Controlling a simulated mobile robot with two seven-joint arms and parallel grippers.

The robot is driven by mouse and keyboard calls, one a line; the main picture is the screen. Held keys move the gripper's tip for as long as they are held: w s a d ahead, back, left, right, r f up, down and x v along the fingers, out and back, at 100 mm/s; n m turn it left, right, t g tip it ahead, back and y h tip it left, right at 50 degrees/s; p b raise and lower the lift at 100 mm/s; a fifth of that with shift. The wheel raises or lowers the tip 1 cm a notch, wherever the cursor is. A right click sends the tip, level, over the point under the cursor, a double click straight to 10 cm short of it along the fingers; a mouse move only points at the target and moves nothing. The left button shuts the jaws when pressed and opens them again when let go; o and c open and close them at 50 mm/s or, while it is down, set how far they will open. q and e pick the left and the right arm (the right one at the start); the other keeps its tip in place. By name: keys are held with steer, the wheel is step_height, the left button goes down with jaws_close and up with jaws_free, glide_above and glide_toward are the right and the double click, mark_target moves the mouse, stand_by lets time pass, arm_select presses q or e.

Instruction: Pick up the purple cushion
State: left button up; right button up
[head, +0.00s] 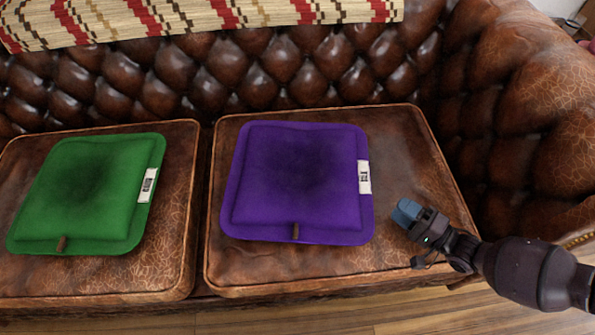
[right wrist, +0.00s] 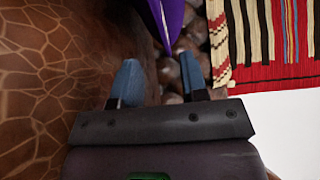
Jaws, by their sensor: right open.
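The purple cushion (head: 295,185) lies flat on the right seat of the brown leather sofa. It has a white label on its right edge and a small brown tab at its front edge. My right gripper (head: 406,213) is just right of the cushion, apart from it, over the seat. In the right wrist view the two blue fingertips (right wrist: 160,78) are spread with nothing between them, and a corner of the purple cushion (right wrist: 167,14) shows ahead of them. My left gripper is in neither view.
A green cushion (head: 88,195) lies on the left seat. The tufted backrest (head: 210,75) stands behind, with a striped blanket (head: 200,18) over its top. The rolled armrest (head: 520,110) bounds the right side. Wooden floor (head: 420,315) shows in front.

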mark_target(370, 189)
steer(key=b+x, duration=0.1)
steer(key=x, duration=0.7)
steer(key=shift+a+f, duration=0.2)
steer(key=shift+a, duration=0.1)
steer(key=shift+w+a+r+b, duration=0.15)
steer(key=shift+w+a+b, duration=0.15)
steer(key=shift+w, duration=0.05)
jaws_close()
steer(key=shift+r, duration=0.1)
